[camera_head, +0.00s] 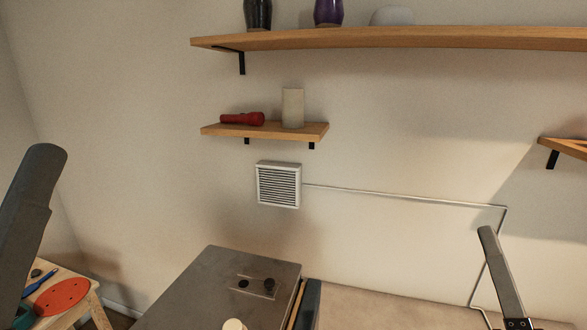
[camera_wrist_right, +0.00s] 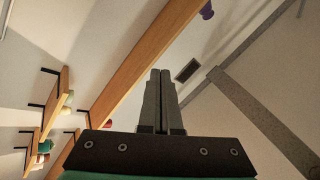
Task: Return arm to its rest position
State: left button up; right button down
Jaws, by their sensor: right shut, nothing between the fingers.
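My right gripper (camera_head: 486,230) stands at the lower right of the head view, pointing up in front of the bare wall. In the right wrist view my right gripper (camera_wrist_right: 160,72) has its two dark fingers together, with nothing between them. A dark grey part of my left arm (camera_head: 35,200) comes up at the left edge of the head view. My left gripper does not show.
A long wooden shelf (camera_head: 400,38) with vases crosses the top. A small shelf (camera_head: 220,130) holds a red flashlight (camera_head: 243,119) and a pale cylinder (camera_head: 292,107). A grey metal cabinet (camera_head: 190,290) stands below a wall vent (camera_head: 278,185). A wooden table (camera_head: 85,303) is at lower left.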

jog(key=s+a+r+n+t+y, duration=0.2)
jog(key=s+a+r+n+y, duration=0.1)
jog(key=s+r+n, duration=0.25)
jog(key=s+a+r+n+t+y, duration=0.2)
jog(key=s+r+n+y, duration=0.15)
jog(key=r+n, duration=0.35)
notch_tip(320, 180, up, 17)
jog(key=p, duration=1.6)
jog(key=shift+a+f+g+h+p, duration=0.15)
jog(key=shift+f+g+h+p, duration=0.05)
jog(key=shift+g+h+p, duration=0.15)
dwell(3.5)
